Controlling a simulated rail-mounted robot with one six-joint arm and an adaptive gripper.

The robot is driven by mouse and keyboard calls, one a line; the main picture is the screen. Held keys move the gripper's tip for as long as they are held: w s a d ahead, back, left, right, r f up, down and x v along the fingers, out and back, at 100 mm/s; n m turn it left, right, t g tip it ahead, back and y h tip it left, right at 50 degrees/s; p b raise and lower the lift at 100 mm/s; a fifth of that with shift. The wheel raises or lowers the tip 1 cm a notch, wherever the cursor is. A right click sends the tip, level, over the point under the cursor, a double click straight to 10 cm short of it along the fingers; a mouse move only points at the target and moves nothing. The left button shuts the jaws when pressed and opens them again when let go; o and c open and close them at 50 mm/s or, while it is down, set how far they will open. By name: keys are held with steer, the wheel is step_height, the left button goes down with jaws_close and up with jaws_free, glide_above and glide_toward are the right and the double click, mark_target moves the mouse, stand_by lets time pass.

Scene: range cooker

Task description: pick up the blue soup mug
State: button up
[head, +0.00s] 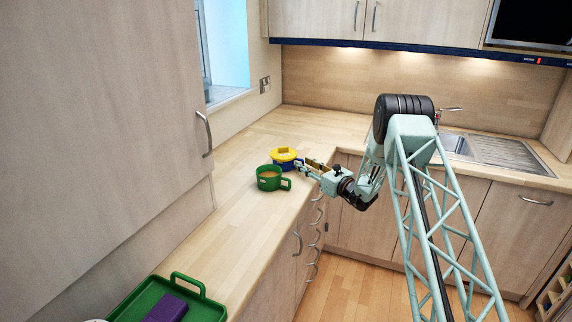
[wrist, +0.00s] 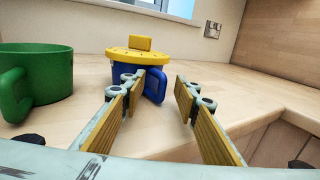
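The blue soup mug (head: 283,165) stands upright on the wooden worktop, with a yellow lid (head: 285,153) on top. In the wrist view the blue mug (wrist: 126,72) is straight ahead, its handle turned toward me. The lid (wrist: 140,54) has a raised yellow grip. My gripper (head: 302,164) is at the right side of the mug, over the worktop's edge. In the wrist view my gripper (wrist: 160,80) is open, its two yellow-padded fingers apart, with the handle showing between the fingertips. I cannot tell whether a finger touches the mug; the left finger hides part of it.
A green mug (head: 268,180) with a brownish filling stands just in front and left of the blue mug; it is close on the left in the wrist view (wrist: 48,75). A green tray (head: 205,306) with a purple item (head: 167,308) is nearer. The worktop behind is clear.

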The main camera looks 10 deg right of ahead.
steer(key=shift+w+a, duration=0.1)
steer(key=shift+w, duration=0.05)
steer(key=shift+c, duration=0.7)
jaws_close()
